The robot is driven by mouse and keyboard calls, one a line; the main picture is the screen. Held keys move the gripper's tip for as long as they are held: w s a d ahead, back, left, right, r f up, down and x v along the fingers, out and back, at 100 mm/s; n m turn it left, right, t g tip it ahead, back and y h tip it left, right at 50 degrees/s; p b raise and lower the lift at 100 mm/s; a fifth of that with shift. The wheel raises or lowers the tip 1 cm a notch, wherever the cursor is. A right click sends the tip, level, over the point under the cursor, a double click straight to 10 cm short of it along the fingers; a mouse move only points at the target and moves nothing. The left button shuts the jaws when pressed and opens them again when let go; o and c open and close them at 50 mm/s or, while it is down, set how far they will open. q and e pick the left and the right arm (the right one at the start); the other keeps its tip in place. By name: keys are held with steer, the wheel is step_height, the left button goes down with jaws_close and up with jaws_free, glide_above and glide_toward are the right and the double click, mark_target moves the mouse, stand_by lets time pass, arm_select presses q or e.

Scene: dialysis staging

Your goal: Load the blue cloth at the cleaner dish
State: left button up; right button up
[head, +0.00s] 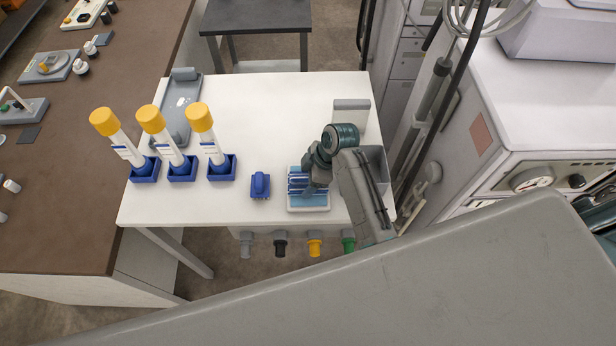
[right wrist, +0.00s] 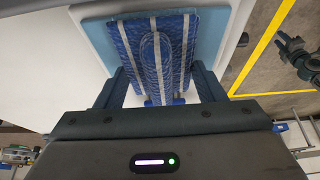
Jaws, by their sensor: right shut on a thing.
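The blue cloth with pale stripes (right wrist: 155,50) is between the two fingers of my right gripper (right wrist: 163,95), which is shut on it. In the head view the cloth (head: 297,183) shows at the left of the right gripper (head: 309,187), over a white dish (head: 309,208) with a light blue inside. My arm hides part of the cloth and the dish. In the right wrist view the dish's light blue inside (right wrist: 208,35) lies behind the cloth. I cannot tell whether the cloth touches the dish. My left gripper is not in view.
A small blue block-like holder (head: 260,186) stands left of the dish. Several yellow-capped tubes (head: 160,133) lean in blue stands at the left. A grey tray (head: 180,108) lies behind them. A grey bin (head: 377,160) is at the right. The white table's (head: 265,110) back middle is clear.

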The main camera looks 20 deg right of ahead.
stand_by(0.3)
steer(key=shift+r, duration=3.5)
steer(key=shift+f, duration=0.1)
